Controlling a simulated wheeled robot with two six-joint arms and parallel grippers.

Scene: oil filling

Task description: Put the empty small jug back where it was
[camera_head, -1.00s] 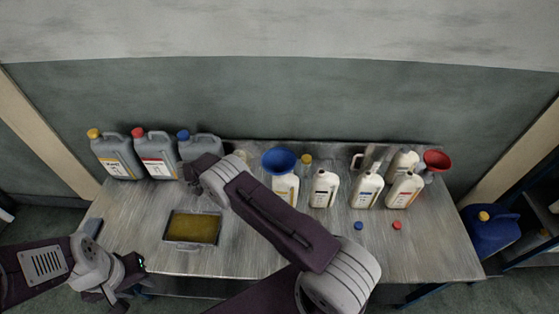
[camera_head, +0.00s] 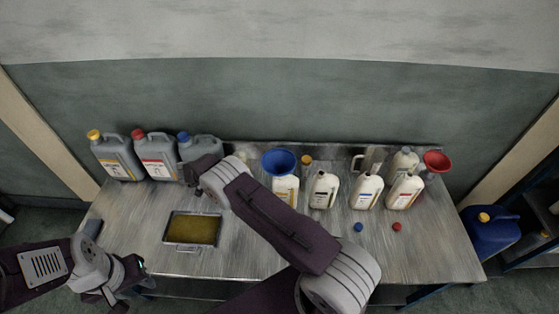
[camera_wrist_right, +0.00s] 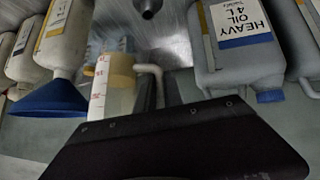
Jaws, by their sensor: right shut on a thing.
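The small jug (camera_wrist_right: 103,88) is translucent with red scale marks and a yellowish tint, seen in the right wrist view. My right gripper (camera_wrist_right: 158,88) is shut on its pale handle (camera_wrist_right: 150,70). In the head view my right forearm hides most of that gripper and jug, near the grey canisters on the left of the table. I cannot tell whether the jug touches the table. My left gripper (camera_head: 122,284) is low at the left, off the table's front edge, with no object seen in it; its jaws are too dark to read.
Grey canisters (camera_head: 115,158) stand at the table's back left. A tray of yellow-brown liquid (camera_head: 193,229) lies in front. Front right is mostly clear.

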